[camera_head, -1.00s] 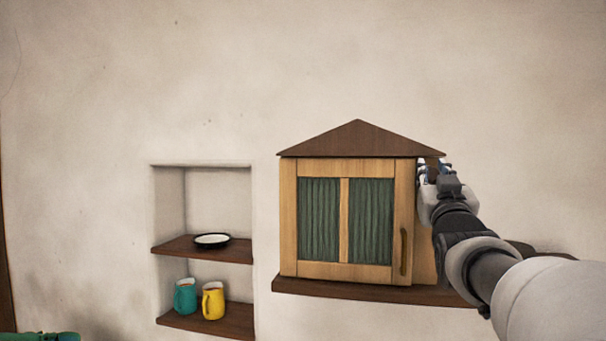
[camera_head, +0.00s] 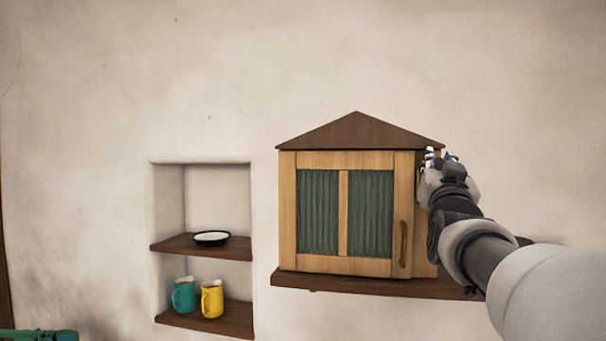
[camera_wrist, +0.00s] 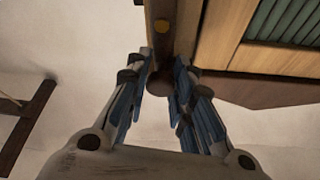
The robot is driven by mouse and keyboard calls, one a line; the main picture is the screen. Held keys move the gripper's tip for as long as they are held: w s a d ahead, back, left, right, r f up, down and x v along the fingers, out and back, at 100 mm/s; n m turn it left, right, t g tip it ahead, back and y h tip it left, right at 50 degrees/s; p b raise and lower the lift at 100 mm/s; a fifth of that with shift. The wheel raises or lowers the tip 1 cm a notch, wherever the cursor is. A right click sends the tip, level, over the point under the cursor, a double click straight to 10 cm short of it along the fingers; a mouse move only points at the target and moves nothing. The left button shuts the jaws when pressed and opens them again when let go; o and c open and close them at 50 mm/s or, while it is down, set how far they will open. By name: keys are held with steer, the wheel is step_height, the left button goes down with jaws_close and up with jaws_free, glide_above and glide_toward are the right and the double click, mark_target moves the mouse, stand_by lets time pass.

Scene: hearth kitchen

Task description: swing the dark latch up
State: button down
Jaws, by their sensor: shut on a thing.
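A small wooden cabinet (camera_head: 345,265) with green curtained panes stands on a wall shelf. My gripper (camera_head: 438,158) is at its upper right edge, just below the roof corner, and hides the latch in the head view. In the wrist view, a dark bar, the latch (camera_wrist: 160,82), shows its rounded end between my fingertips (camera_wrist: 162,72). The two blue-padded fingers stand on either side of it and are shut on it. How far the latch is turned cannot be told.
The cabinet's roof (camera_head: 357,131) overhangs close to my gripper. A door handle (camera_head: 403,243) is below left of it. A wall niche (camera_head: 203,244) to the left holds a bowl (camera_head: 212,238), a teal mug (camera_head: 184,296) and a yellow mug (camera_head: 212,299). The wall above is bare.

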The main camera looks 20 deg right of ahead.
steer(key=shift+m, duration=0.6)
steer(key=c, duration=1.4)
jaws_free()
steer(key=shift+r, duration=0.15)
step_height(320, 180, up, 10)
steer(key=shift+f, duration=0.1)
